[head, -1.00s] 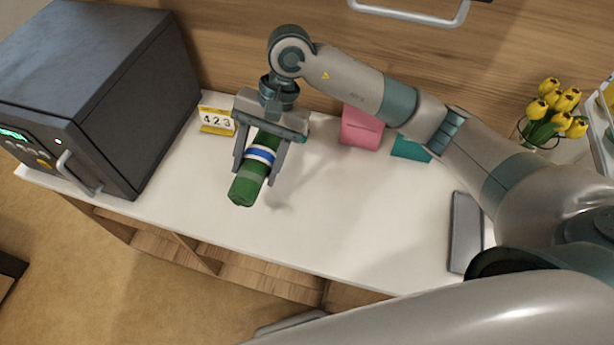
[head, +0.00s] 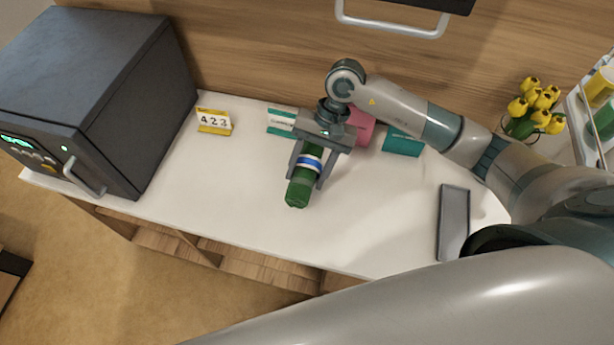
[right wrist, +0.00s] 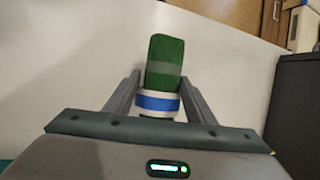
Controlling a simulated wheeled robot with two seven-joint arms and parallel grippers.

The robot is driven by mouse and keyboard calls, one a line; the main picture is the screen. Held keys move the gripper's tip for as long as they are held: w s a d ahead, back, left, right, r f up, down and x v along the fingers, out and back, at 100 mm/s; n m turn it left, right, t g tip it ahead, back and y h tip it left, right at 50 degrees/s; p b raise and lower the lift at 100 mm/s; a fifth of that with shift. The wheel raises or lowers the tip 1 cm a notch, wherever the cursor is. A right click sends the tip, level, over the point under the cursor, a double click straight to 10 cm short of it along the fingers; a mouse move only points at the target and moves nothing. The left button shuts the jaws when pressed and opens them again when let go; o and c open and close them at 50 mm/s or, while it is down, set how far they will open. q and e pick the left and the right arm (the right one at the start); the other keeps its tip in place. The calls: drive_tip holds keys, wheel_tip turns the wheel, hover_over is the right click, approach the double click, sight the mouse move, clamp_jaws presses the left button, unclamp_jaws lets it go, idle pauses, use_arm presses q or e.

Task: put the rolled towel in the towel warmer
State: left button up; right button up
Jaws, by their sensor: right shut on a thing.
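The rolled towel (head: 299,190) is green with a blue and white band. My right gripper (head: 305,175) is shut on it and holds it over the white counter; I cannot tell how high. In the right wrist view the towel (right wrist: 165,60) sticks out beyond the two fingers of the gripper (right wrist: 158,98). The towel warmer (head: 95,95) is the dark grey box at the left end of the counter. Its front, with a handle (head: 84,178) and a lit green display, faces the lower left and looks closed. The left gripper is not seen.
On the counter (head: 220,190) stand a yellow-framed 423 calendar (head: 214,122), a teal and white box (head: 281,121), a pink thing (head: 361,127) and a teal box (head: 402,142). The counter's left-middle is clear.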

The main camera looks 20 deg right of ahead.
drive_tip(key=shift+f, duration=0.1)
wheel_tip(320, 180, down, 3)
drive_tip(key=shift+r+p, duration=0.2)
drive_tip(key=shift+p, duration=0.65)
drive_tip(key=shift+f, duration=0.6)
drive_tip(key=shift+f, duration=0.15)
drive_tip(key=o, duration=1.1)
